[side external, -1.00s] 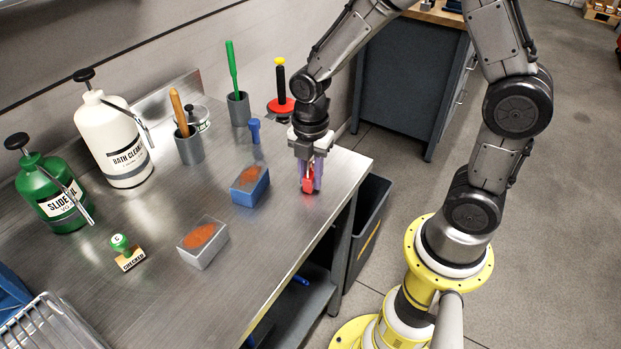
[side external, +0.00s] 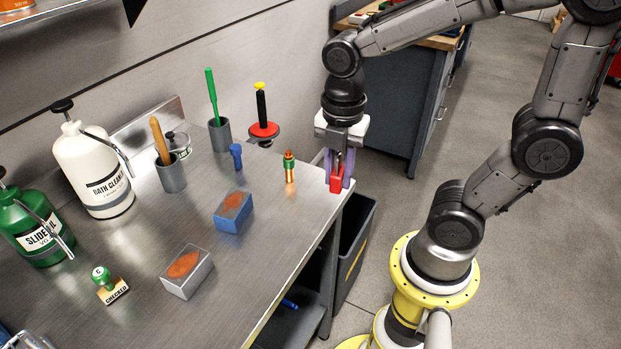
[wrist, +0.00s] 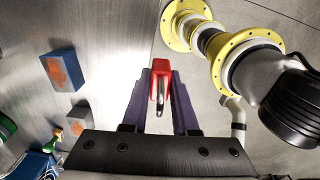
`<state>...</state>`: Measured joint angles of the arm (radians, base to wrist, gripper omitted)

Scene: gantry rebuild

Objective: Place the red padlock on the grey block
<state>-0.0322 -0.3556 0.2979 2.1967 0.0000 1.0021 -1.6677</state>
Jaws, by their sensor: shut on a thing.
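The red padlock (side external: 337,181) is held between the purple fingers of my gripper (side external: 340,170), which is shut on it. In the wrist view the padlock (wrist: 160,75) shows red between the fingertips (wrist: 160,92), with its metal shackle toward the camera. My gripper is by the right corner of the steel bench; its exact height above the top is hard to tell. The grey block (side external: 187,279) lies on the bench to the left and nearer the front, apart from the gripper, with an orange patch on top. It also shows in the wrist view (wrist: 79,120).
A blue block (side external: 234,217) with a similar patch lies between. A copper-and-green fitting (side external: 289,168) stands just left of my gripper. A green-handled stamp (side external: 107,286) is left of the grey block. Cups, a red disc tool (side external: 263,129) and bottles line the back.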

